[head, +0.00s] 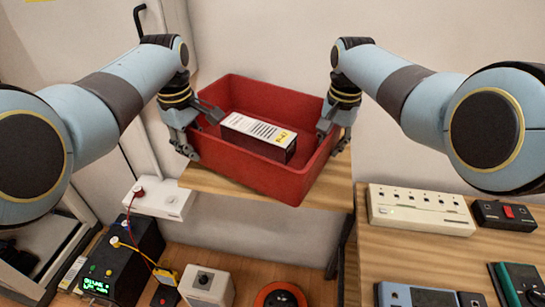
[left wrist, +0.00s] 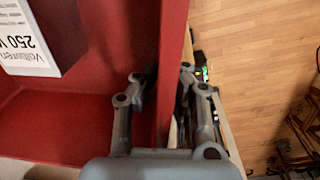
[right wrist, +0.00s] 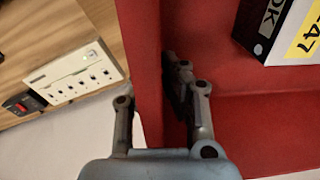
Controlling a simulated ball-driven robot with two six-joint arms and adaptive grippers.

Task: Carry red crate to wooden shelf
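The red crate (head: 262,170) is over the wooden shelf (head: 332,188) in the head view, set at an angle, its near corner close to the shelf's front edge. I cannot tell whether its base touches the shelf. A white and dark box (head: 258,132) with a yellow label lies inside. My left gripper (head: 197,130) straddles the crate's left wall and is shut on it; the wall (left wrist: 174,60) shows between its fingers. My right gripper (head: 332,135) grips the right wall (right wrist: 146,45) the same way, its inner finger against that wall. The crate's underside is hidden.
A wooden table (head: 395,255) at right holds a cream switch panel (head: 420,208) and other devices. A pale wall stands behind the crate.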

